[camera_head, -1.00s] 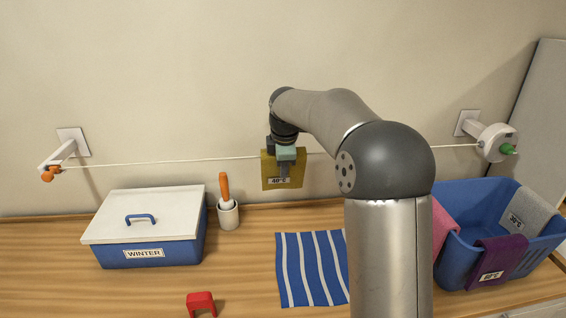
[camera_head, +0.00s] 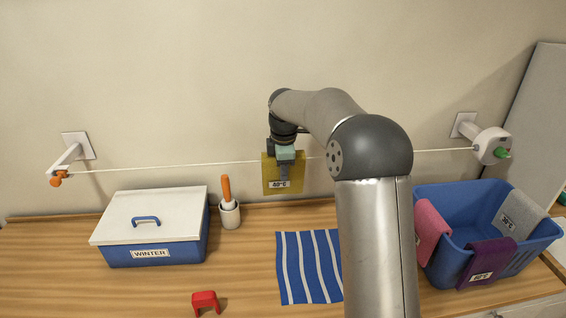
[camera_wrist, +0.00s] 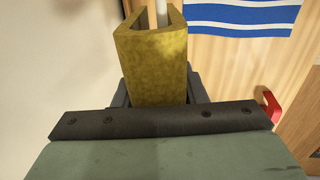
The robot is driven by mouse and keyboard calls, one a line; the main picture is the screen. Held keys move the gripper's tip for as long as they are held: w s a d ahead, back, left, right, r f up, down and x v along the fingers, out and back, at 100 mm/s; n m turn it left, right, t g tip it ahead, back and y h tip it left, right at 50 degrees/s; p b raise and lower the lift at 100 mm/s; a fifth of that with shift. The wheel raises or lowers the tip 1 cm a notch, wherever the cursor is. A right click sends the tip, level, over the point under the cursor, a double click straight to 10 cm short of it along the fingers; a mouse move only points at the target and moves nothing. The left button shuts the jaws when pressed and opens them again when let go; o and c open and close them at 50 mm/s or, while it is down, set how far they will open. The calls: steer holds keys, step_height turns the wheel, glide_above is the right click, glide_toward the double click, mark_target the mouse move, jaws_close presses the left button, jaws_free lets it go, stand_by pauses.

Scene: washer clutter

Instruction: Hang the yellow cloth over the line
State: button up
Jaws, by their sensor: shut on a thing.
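The yellow cloth (camera_head: 269,178) hangs in front of the wall at the middle of the line (camera_head: 180,165), with a tag on its lower front. Its top edge is slightly above the line in the head view. My gripper (camera_head: 284,172) is shut on the cloth. In the wrist view the cloth (camera_wrist: 150,70) is a U-shaped fold, and a pale strand, apparently the line (camera_wrist: 161,12), runs between its two sides. The gripper (camera_wrist: 153,103) hides the cloth's near end, so I cannot tell whether the fold rests on the line.
A blue WINTER box (camera_head: 150,252), a white cup (camera_head: 230,215) with an orange-handled tool and a striped mat (camera_head: 293,270) are on the table. A red clip-like piece (camera_head: 205,298) lies in front. A blue basket (camera_head: 455,215) with cloths over its rim stands right.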

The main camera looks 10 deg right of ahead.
steer(key=shift+g, duration=0.3)
steer(key=o, duration=1.1)
steer(key=shift+r, duration=0.1)
step_height(320, 180, up, 16)
steer(key=s+b, duration=0.1)
steer(key=s, duration=0.1)
steer(key=s+f+m+b, duration=0.1)
steer(key=s+f+m, duration=0.4)
steer(key=s, duration=0.7)
steer(key=s+f+m+b, duration=0.1)
steer(key=s+f+m, duration=0.5)
steer(key=s+f, duration=0.4)
steer(key=s+f+m+b, duration=0.1)
steer(key=s+f+m, duration=0.5)
steer(key=s, duration=1)
steer(key=shift+s+a+f+g, duration=0.1)
steer(key=shift+f+g, duration=0.2)
steer(key=shift+f, duration=0.65)
